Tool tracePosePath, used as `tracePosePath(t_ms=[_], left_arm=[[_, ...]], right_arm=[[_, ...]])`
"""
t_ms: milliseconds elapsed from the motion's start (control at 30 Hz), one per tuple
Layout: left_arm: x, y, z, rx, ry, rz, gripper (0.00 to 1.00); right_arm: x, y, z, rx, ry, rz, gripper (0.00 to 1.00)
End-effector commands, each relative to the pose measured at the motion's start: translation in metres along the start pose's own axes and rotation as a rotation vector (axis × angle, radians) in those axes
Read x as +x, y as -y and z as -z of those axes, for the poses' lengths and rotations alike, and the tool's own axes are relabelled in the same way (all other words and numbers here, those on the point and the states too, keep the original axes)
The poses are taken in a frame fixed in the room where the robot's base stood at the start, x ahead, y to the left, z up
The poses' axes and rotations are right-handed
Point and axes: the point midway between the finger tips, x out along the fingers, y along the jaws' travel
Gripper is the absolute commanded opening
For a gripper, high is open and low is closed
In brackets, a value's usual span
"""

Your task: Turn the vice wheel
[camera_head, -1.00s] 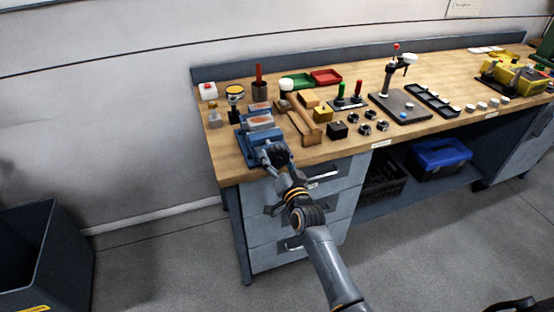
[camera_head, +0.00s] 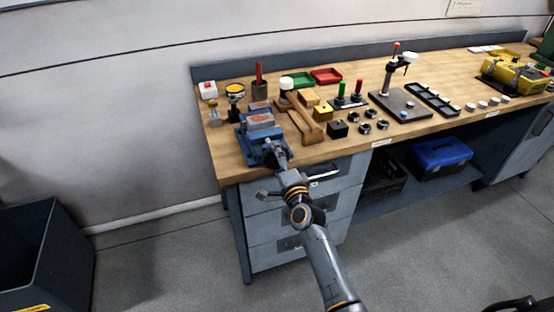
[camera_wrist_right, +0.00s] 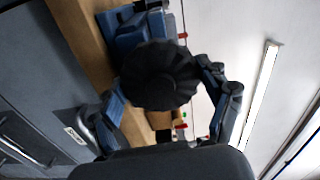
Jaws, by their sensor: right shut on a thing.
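The blue vice (camera_head: 246,150) sits at the front left corner of the workbench, with a reddish-brown block (camera_head: 260,122) at its jaws. The vice wheel (camera_wrist_right: 160,76) is a dark ribbed round knob at the middle of the right wrist view. My right gripper (camera_head: 276,154) is at the front of the vice and mostly covers the wheel in the head view. In the right wrist view its fingers (camera_wrist_right: 168,105) lie on both sides of the wheel, shut on it. My left gripper is not in view.
Drawers (camera_head: 290,215) lie below the bench edge. A dark bin (camera_head: 45,255) stands on the floor at left.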

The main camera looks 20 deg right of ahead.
Motion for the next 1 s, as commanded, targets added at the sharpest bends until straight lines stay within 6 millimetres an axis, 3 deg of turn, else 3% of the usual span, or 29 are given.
tracePosePath(t_ms=[333,867,900,1000], left_arm=[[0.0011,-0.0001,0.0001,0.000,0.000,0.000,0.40],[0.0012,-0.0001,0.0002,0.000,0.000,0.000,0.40],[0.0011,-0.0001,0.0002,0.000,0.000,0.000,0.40],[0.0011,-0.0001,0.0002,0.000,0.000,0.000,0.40]], right_arm=[[-0.0005,-0.0020,-0.0009,0.144,0.002,-0.004,0.46],[-0.0005,-0.0018,-0.0011,0.171,0.002,-0.004,0.46],[-0.0005,-0.0018,-0.0011,0.170,0.002,-0.004,0.79],[-0.0004,-0.0016,-0.0010,0.170,0.002,-0.004,1.00]])
